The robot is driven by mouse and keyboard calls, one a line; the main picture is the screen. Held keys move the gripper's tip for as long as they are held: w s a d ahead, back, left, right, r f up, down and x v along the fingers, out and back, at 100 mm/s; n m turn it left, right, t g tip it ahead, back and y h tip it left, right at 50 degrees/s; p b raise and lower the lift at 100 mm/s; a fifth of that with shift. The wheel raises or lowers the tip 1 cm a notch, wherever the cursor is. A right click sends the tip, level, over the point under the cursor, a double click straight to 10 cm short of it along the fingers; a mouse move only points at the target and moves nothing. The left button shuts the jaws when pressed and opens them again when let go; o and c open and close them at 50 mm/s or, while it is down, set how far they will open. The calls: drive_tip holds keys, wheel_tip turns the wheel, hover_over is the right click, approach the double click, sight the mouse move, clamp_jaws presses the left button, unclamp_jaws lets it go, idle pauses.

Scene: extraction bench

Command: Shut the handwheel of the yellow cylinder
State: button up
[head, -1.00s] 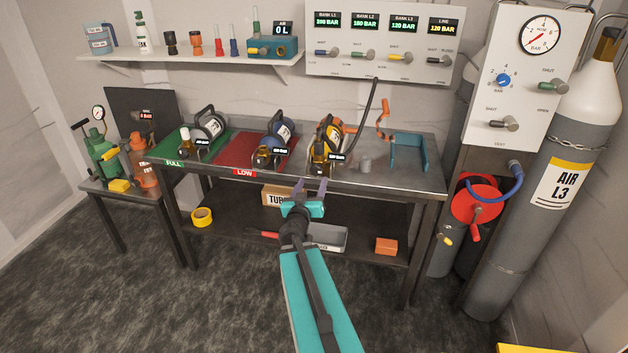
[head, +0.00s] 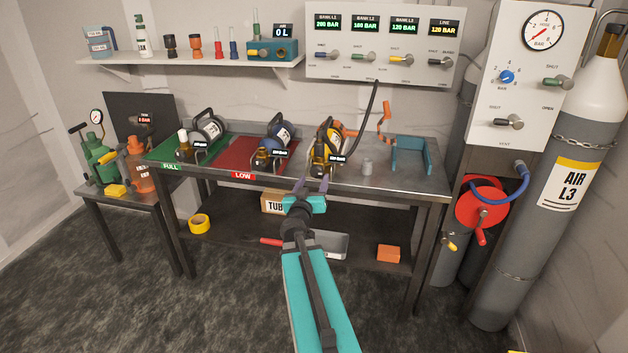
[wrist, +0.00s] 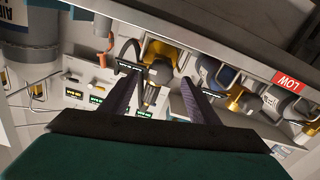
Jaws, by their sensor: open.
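The yellow cylinder (head: 333,139) lies in a cradle on the steel bench, right of the red mat, with its dark valve end (head: 319,155) toward me and a black hose rising from it. In the wrist view the yellow cylinder (wrist: 184,52) shows past the fingers, with its valve end (wrist: 158,76) between them. I cannot clearly make out its handwheel. My gripper (head: 312,184) is open and empty, just in front of the bench edge and below the yellow cylinder's valve, apart from it. Its two fingers also show in the wrist view (wrist: 157,98).
A blue cylinder (head: 279,134) lies on the red LOW mat (head: 238,152), and a grey one (head: 208,130) on the green FULL mat (head: 160,157). A small grey cup (head: 368,166) and blue bracket (head: 408,156) stand right.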

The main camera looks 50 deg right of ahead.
sight(317, 173)
drive_tip(key=shift+x, duration=2.15)
drive_tip(key=c, duration=1)
drive_tip(key=shift+a, duration=0.3)
drive_tip(key=shift+c, duration=0.2)
drive_tip(key=shift+d+r, duration=0.1)
drive_tip(key=shift+d, duration=0.2)
